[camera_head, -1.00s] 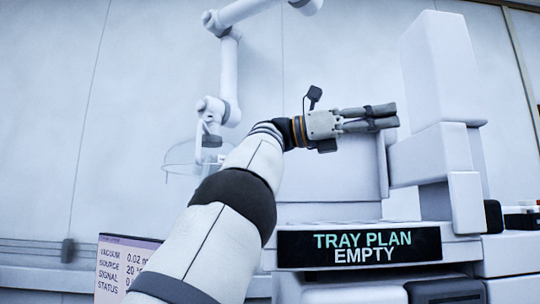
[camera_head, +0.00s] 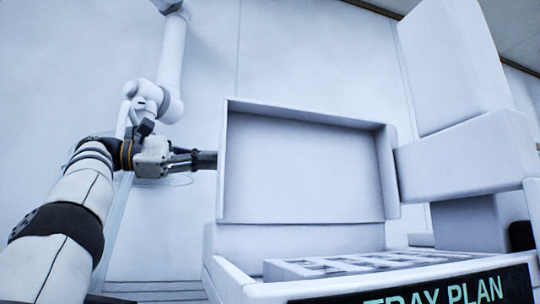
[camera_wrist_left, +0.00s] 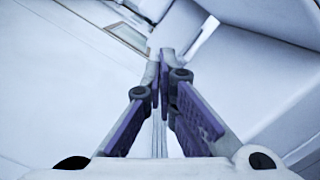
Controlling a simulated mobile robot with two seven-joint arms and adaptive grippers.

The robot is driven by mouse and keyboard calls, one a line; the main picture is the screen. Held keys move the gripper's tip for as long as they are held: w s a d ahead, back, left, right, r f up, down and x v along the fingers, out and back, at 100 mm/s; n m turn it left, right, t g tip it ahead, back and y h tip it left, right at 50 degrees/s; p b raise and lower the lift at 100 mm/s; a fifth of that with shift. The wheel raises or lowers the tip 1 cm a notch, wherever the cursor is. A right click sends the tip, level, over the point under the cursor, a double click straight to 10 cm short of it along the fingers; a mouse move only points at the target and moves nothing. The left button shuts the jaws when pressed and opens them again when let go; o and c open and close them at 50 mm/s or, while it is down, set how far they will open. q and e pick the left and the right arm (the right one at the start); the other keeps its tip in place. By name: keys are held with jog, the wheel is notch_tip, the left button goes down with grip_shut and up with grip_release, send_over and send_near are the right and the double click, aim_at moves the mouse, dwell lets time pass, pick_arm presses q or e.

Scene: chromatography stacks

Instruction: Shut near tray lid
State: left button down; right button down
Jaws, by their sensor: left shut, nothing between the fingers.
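The near tray's lid (camera_head: 300,165), a pale shallow box-shaped cover, stands open and upright in the head view, its hollow inner side facing me. Below it is the open tray (camera_head: 222,280) with a slotted insert (camera_head: 310,268). My left gripper (camera_head: 214,159) is shut and empty, pointing right at the lid's left edge. Its fingertips overlap that edge in the picture; I cannot tell whether they touch it. In the left wrist view the closed fingers (camera_wrist_left: 162,62) have pale surfaces beyond them. My right gripper is out of view.
A tall white instrument block (camera_head: 455,70) stands right of the lid, with an arm-like box (camera_head: 465,155) close to the lid's right edge. A dark sign reading TRAY PLAN (camera_head: 430,290) is on the front. Open space lies left of the tray.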

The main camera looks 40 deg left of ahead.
pick_arm(q)
jog(key=w+d+r, duration=0.3)
jog(key=w+d, duration=0.3)
jog(key=d, duration=0.2)
jog(key=shift+w+d, duration=0.2)
jog(key=shift+w, duration=0.15)
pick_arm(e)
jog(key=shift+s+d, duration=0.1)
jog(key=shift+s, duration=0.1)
pick_arm(q)
jog(key=shift+f, duration=0.1)
jog(key=shift+d, duration=0.15)
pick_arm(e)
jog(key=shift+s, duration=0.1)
